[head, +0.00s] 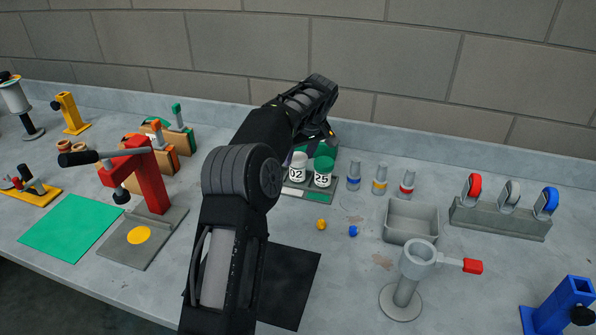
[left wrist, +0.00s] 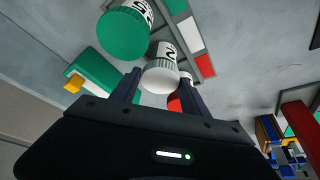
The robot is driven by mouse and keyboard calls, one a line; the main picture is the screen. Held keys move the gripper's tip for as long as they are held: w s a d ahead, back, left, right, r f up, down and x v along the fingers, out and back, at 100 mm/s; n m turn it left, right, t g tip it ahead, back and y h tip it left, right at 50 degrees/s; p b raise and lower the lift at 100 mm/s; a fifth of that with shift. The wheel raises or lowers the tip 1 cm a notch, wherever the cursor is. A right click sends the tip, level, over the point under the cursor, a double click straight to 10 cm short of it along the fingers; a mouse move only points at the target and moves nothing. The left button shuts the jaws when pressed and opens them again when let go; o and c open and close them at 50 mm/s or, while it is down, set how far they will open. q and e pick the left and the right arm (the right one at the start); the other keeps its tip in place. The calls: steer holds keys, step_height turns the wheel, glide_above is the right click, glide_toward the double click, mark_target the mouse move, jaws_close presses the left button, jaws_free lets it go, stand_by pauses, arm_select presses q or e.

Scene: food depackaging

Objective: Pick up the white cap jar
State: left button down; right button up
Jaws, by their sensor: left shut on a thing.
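The white cap jar (head: 297,174) stands in a dark rack (head: 308,196) at the middle back of the bench, its label reading 12. My right gripper is not in view.
Small bottles with blue, yellow and red bands (head: 380,180) stand right of the rack. A grey bin (head: 411,220) and a grey stand with a red handle (head: 404,290) are farther right. A red press (head: 148,175) stands left. A stone wall closes the back.

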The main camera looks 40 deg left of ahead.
arm_select(q)
steer(key=shift+r, duration=0.1)
steer(key=shift+r, duration=0.3)
step_height(320, 180, up, 6)
steer(key=shift+r, duration=0.1)
step_height(320, 180, up, 3)
steer(key=shift+r+p, duration=0.1)
steer(key=shift+p, duration=0.9)
steer(key=shift+s, duration=0.1)
